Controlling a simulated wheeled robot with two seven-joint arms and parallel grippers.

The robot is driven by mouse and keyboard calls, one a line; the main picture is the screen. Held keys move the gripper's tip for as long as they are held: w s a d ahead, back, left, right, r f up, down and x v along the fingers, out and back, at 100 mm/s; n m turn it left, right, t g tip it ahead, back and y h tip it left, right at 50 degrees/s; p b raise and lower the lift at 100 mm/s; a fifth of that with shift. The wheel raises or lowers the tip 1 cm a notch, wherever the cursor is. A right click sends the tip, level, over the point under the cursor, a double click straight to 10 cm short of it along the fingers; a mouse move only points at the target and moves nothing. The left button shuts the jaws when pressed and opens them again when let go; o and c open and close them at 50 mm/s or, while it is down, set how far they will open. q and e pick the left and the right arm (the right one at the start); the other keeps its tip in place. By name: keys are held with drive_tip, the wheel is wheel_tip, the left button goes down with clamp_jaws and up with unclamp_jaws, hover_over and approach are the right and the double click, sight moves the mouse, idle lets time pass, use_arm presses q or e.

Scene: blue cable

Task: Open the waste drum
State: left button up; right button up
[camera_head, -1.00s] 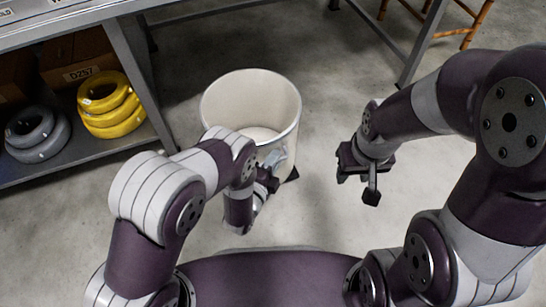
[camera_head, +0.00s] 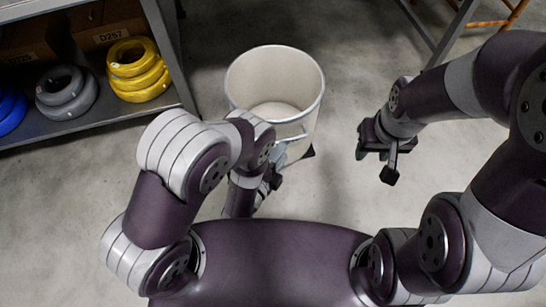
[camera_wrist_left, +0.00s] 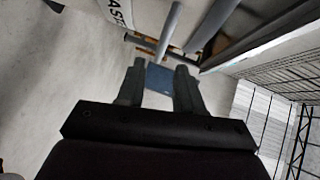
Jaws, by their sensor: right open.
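The waste drum (camera_head: 303,108) is a cream cylinder standing on the floor in the head view. Its top is uncovered and I see down to its pale bottom. A grey bar (camera_head: 290,139) crosses its near side, with a pale blue-grey piece (camera_head: 280,158) below it. My left gripper (camera_head: 275,178) is close in front of this piece, largely hidden by its arm. In the left wrist view, a blue-grey plate (camera_wrist_left: 160,78) lies between my left fingers; I cannot tell if they grip it. My right gripper (camera_head: 374,160) is open and empty, right of the drum.
A metal shelf (camera_head: 90,122) at the left holds yellow coils (camera_head: 138,68), grey coils (camera_head: 66,92) and blue coils (camera_head: 8,108), with cardboard boxes behind. A table leg (camera_head: 450,35) stands at the upper right. The floor between drum and right gripper is clear.

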use_arm(q)
drive_tip(key=p+v, duration=0.1)
drive_tip(key=v, duration=0.4)
drive_tip(key=shift+s+a, duration=0.1)
use_arm(e)
wheel_tip(320, 180, up, 2)
